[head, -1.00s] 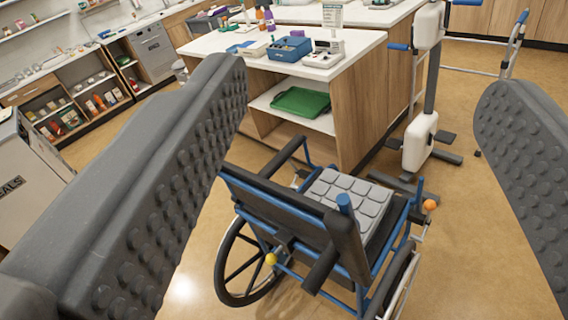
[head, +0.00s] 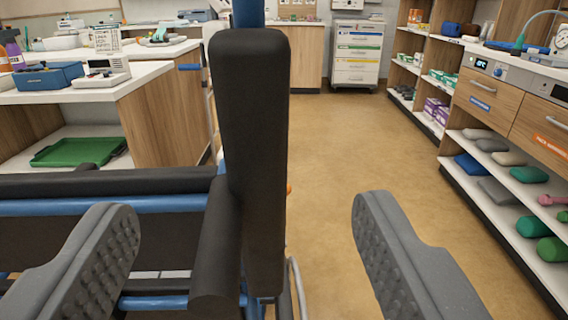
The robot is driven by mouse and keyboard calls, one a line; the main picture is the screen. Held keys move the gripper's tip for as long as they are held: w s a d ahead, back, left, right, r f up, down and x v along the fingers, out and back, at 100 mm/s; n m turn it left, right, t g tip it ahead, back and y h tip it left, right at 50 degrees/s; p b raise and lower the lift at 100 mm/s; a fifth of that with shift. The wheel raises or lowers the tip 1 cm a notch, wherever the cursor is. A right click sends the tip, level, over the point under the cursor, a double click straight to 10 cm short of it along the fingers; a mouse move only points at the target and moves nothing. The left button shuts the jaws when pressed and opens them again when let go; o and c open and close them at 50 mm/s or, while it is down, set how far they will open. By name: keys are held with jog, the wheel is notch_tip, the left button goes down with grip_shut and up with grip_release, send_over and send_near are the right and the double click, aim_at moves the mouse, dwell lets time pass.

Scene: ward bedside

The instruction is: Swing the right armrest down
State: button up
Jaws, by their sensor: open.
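The right armrest (head: 252,120) is a black pad that stands upright at the right end of the wheelchair's backrest. The blue frame rail and black backrest (head: 120,240) run to the left of it. A black push handle (head: 216,255) sticks out toward me beside the armrest's lower part. My gripper (head: 245,220) is open, one ridged grey finger to each side. The upright armrest shows between the fingers, with visible space on both sides and no contact seen. The seat, the left armrest and the armrest's hinge are hidden or out of view.
A white-topped counter (head: 143,77) with a blue box (head: 48,76) and a green tray (head: 78,151) stands at left. Shelves with drawers (head: 510,100) line the right side. A white drawer cart (head: 357,57) stands at the back. The floor (head: 350,140) between is clear.

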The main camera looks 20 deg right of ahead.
aim_at(251, 116)
jog(key=x, duration=1.3)
jog(key=shift+w+b, duration=0.3)
jog(key=shift+c, duration=0.3)
